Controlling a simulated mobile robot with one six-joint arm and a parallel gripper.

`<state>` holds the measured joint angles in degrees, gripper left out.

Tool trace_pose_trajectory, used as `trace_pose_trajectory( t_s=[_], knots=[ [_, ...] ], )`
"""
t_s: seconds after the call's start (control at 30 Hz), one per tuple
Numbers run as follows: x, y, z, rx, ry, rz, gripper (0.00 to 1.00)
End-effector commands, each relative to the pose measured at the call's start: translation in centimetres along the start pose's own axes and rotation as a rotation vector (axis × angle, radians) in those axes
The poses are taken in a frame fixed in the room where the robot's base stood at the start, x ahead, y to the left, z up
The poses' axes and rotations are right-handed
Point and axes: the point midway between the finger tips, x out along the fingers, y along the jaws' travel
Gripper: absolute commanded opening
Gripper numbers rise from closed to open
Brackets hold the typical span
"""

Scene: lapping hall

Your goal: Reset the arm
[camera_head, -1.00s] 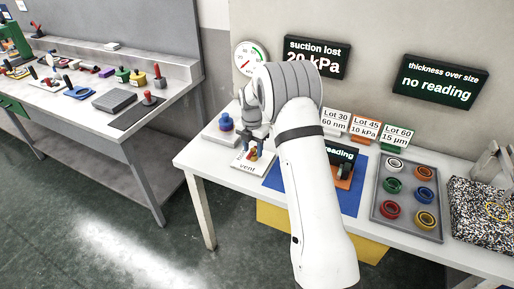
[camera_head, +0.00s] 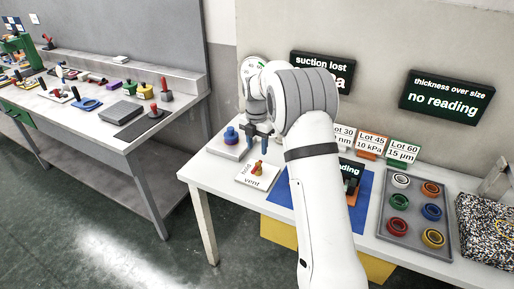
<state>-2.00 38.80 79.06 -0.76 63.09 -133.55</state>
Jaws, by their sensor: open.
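My arm reaches up over the white table (camera_head: 222,187) and bends down toward its left end. My gripper (camera_head: 258,143) points down above the table, behind the hold/vent plate and to the right of the blue-and-purple knob. It is open, with the two fingers apart and nothing seen between them. The hold/vent plate (camera_head: 246,181) carries a small red-and-yellow lever (camera_head: 258,168), which stands clear of the fingers. The blue-and-purple knob (camera_head: 231,135) sits on a pale block. My arm hides part of the blue mat and the display on it.
A grey tray (camera_head: 416,218) with several coloured rings lies at the right, beside a speckled box (camera_head: 487,228). Lot signs (camera_head: 372,146) stand along the back. Signs (camera_head: 445,97) hang on the wall. A grey workbench (camera_head: 110,140) with tools stands left, across a floor gap.

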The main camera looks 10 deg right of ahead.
Motion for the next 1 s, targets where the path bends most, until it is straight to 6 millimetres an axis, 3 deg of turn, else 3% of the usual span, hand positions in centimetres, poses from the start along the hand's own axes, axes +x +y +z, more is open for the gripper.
trace_pose_trajectory(
  t_s=[0.27, 0.43, 0.7, 1.0],
  knots=[
    [-0.1, -0.1, 0.0, 0.004, -0.001, 0.001, 0.43],
    [-3.2, -2.2, -1.8, 0.204, -0.015, 0.021, 0.43],
    [-9.7, -9.4, -8.0, 0.825, -0.031, 0.093, 0.43],
    [-12.6, -18.4, -16.4, 1.532, 0.003, 0.189, 0.43]
  ],
)
